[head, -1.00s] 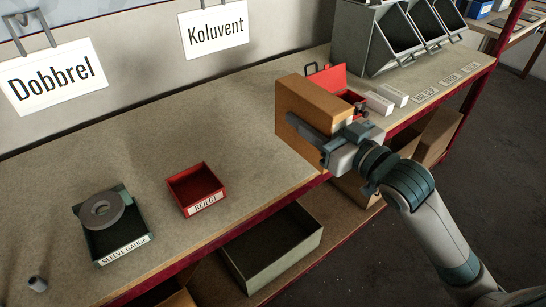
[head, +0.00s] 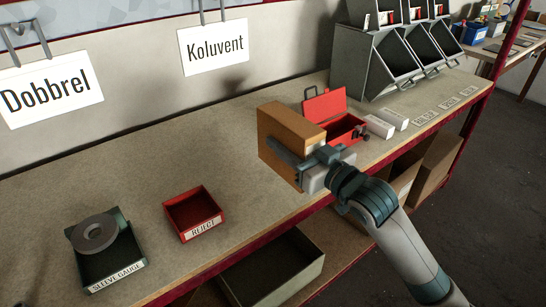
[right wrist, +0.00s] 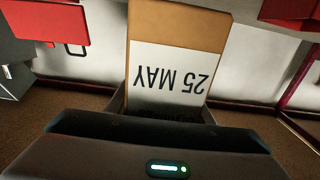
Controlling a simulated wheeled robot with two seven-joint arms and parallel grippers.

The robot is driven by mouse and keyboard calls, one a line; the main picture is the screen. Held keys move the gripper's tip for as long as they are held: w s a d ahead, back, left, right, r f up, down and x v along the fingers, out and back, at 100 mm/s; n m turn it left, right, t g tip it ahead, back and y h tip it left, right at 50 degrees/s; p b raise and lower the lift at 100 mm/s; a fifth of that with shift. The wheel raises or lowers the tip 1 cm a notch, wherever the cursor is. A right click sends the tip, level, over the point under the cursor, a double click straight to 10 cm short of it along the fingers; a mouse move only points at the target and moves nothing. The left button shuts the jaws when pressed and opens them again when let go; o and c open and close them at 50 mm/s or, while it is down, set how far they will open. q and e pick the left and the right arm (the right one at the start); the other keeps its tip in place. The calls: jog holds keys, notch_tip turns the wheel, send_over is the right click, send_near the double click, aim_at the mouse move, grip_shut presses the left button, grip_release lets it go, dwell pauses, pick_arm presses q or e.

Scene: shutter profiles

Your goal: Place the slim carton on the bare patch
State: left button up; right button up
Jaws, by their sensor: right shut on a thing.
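The slim carton (head: 283,132) is an orange-brown upright box near the front edge of the bench, left of the open red toolbox. My right gripper (head: 303,168) is shut on the carton's near side. In the right wrist view the carton (right wrist: 178,28) rises from between the jaws (right wrist: 165,112), with a white label reading "25 MAY" upside down. I cannot tell whether its base touches the bench. The bare patch seems to be the clear bench top (head: 232,150) behind and left of the carton; no marked outline shows. My left gripper is not in view.
A red REJECT tray (head: 202,231) and a green SLEEVE GAUGE tray (head: 118,286) with a grey ring stand at left. The red toolbox (head: 345,128), two white boxes (head: 379,126) and grey bins (head: 362,67) stand at right. An open bin (head: 300,290) sits below the bench.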

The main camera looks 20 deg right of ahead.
aim_at(273, 155)
jog(key=w+f, duration=0.1)
jog(key=w+a+f, duration=0.1)
jog(key=w, duration=0.1)
jog(key=w+a+f, duration=0.1)
jog(key=w, duration=0.1)
jog(key=shift+a, duration=0.15)
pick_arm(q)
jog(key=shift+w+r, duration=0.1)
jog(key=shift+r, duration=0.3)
pick_arm(e)
jog(key=shift+s, duration=0.1)
jog(key=shift+f, duration=0.1)
notch_tip(273, 155, down, 3)
jog(key=shift+f, duration=0.45)
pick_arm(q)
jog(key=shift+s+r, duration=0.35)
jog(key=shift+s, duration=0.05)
pick_arm(e)
jog(key=shift+f, duration=0.1)
